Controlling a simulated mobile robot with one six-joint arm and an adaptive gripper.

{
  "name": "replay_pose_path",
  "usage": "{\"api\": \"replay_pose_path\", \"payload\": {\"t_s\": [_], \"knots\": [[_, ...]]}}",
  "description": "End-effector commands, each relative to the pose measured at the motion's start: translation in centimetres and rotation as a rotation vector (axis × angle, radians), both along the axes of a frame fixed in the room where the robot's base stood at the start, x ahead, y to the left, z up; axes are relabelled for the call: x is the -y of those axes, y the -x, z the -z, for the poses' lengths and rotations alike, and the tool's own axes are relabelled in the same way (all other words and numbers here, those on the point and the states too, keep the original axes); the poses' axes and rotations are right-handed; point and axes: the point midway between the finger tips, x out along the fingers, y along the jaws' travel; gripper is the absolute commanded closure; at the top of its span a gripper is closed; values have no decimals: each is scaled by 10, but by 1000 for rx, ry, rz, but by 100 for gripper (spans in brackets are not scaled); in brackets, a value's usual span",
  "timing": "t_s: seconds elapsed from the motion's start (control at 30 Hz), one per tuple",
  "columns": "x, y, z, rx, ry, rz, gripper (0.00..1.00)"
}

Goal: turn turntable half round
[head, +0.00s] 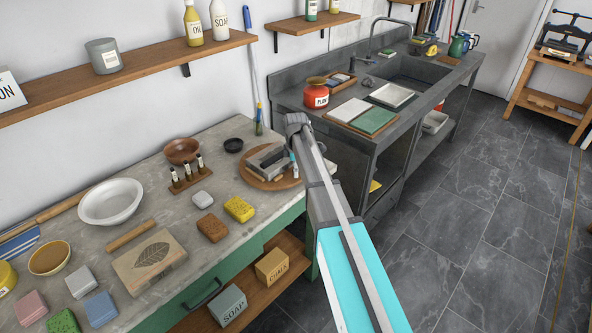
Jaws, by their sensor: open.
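The turntable (252,180) is a round, flat wooden disc on the worktop, near its back right corner. A grey block-like shape (262,158) shows over the disc. My arm reaches in from the lower right and bends down at the disc's right side. My gripper (279,166) is small and dark there, over the right part of the disc, and its jaws are open. Its fingertips blend with the grey shape, so I cannot tell whether they touch it or the disc.
A small black bowl (234,145), a brown bowl (182,151) and a rack of small bottles (187,180) stand left of the disc. A yellow sponge (239,209) and a brown block (212,228) lie in front. The sink counter (345,133) stands to the right.

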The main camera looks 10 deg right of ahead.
Motion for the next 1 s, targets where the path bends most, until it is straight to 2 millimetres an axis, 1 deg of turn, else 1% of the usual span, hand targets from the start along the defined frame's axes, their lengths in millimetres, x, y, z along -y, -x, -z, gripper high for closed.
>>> {"api": "replay_pose_path", "payload": {"t_s": [0.1, 0.17, 0.2, 0.47, 0.5, 0.77, 1.0], "knots": [[0, 0, 0, 0, 0, 0, 31], [0, 0, 0, 0, 0, 0, 42], [0, 0, 0, 0, 0, 0, 50], [0, 0, 0, 0, 0, 0, 98], [0, 0, 0, 0, 0, 0, 100], [1, 0, 0, 0, 0, -2, 100], [-4, -2, 0, 0, -1, -27, 100]]}}
